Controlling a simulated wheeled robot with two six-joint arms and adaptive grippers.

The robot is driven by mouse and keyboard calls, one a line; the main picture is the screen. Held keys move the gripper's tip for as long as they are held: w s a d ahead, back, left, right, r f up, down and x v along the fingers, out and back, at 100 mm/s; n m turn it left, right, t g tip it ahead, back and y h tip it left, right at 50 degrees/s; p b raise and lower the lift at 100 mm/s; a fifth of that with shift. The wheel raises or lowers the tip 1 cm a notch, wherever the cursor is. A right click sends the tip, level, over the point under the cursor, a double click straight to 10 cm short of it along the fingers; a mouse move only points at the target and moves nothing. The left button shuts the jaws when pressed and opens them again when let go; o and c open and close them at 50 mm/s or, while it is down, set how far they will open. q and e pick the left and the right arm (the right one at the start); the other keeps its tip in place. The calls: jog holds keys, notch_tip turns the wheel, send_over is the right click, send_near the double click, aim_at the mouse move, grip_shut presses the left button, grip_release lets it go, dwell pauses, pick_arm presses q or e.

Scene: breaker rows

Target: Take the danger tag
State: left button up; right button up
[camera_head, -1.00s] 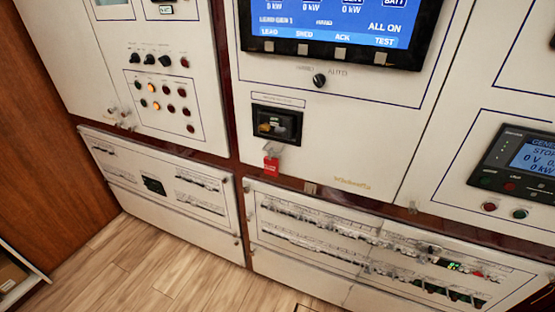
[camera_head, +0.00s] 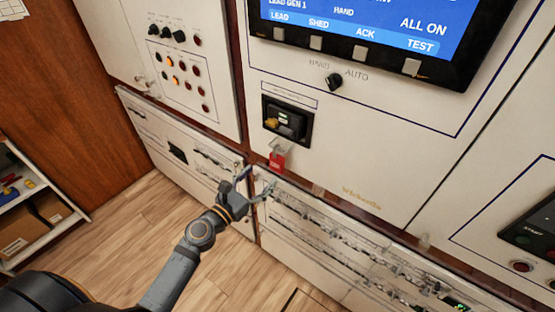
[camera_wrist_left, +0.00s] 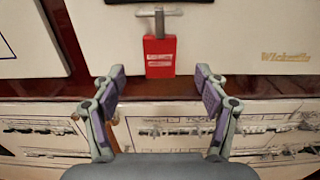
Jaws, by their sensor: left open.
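The danger tag (camera_head: 277,160) is a small red tag with white print. It hangs on the cabinet front below a black breaker unit (camera_head: 287,121). In the left wrist view the tag (camera_wrist_left: 159,57) hangs from a pale metal T-shaped holder (camera_wrist_left: 159,15). My left gripper (camera_head: 252,182) is open and empty, just below and to the left of the tag in the head view. In the left wrist view its two fingers (camera_wrist_left: 160,85) stand apart, with the tag ahead of and between their tips, not visibly touched. My right gripper is not in view.
Rows of breakers (camera_head: 340,232) line the lower panel beside the gripper. A rotary knob (camera_head: 334,82) and a blue screen (camera_head: 375,28) are above. A shelf with cardboard boxes (camera_head: 32,225) stands at the left. The wooden floor (camera_head: 120,245) is clear.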

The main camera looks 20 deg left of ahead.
aim_at(275, 163)
pick_arm(q)
jog(key=x, duration=0.3)
jog(key=shift+w+d+f, duration=0.1)
jog(key=shift+w+d, duration=0.15)
jog(key=p+x, duration=0.1)
jog(key=x, duration=0.3)
jog(key=shift+w+f, duration=0.15)
jog(key=shift+w, duration=0.2)
jog(key=shift+w+f, duration=0.1)
jog(key=shift+w, duration=0.1)
jog(key=shift+s, duration=0.15)
jog(key=shift+c, duration=0.2)
jog(key=shift+c, duration=1.2)
jog(key=c, duration=1)
